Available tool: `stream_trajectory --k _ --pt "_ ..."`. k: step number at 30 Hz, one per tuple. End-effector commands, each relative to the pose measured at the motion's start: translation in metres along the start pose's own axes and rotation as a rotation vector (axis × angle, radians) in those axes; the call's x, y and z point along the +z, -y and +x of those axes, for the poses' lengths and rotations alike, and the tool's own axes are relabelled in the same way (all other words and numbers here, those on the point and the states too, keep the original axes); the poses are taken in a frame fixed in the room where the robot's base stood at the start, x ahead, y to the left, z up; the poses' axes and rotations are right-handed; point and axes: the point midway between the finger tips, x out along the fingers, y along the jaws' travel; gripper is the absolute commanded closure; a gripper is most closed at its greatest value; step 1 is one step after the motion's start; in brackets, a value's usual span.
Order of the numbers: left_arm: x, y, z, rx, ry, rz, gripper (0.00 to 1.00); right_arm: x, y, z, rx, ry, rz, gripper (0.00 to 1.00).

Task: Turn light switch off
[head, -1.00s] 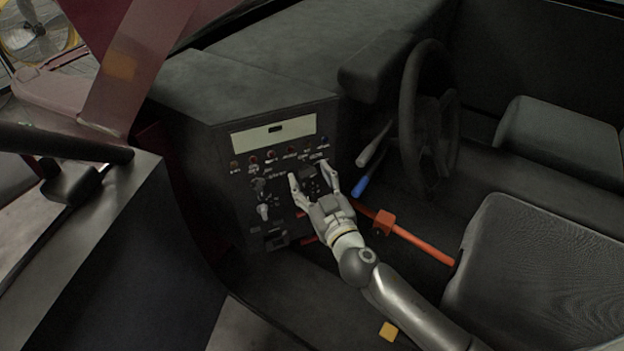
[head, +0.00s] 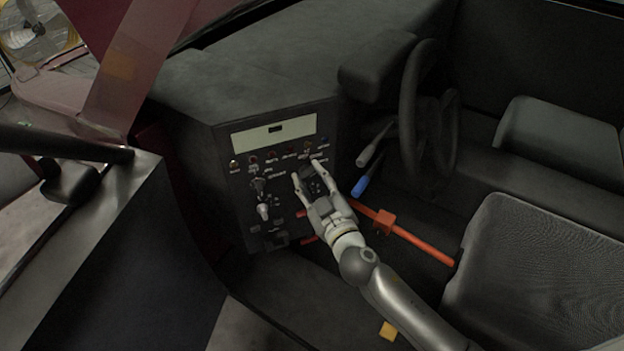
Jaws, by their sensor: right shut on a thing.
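The dark control panel (head: 240,190) of a vehicle dashboard carries a row of small coloured indicators and several knobs and switches. My right gripper (head: 307,171) is at the right part of this panel. Its two fingers are closed in on a black switch or knob (head: 305,168), mostly hidden between the fingers. The labels are too small to read, so I cannot tell for sure which control is the light switch. My left gripper is not in view.
A steering wheel (head: 408,110) and a stalk with a blue grip (head: 361,186) are right of the gripper. An orange-red lever (head: 418,245) runs below, towards the seat (head: 545,270). A silver key-like control (head: 263,210) is on the panel's left.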

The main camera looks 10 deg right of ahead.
Motion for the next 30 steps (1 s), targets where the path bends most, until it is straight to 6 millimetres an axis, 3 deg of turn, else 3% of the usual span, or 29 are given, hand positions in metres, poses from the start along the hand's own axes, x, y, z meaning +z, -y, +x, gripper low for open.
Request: stream_trajectory --k 30 --pt "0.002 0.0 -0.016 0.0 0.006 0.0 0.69 -0.003 0.0 0.0 -0.001 0.0 -0.931 0.88"
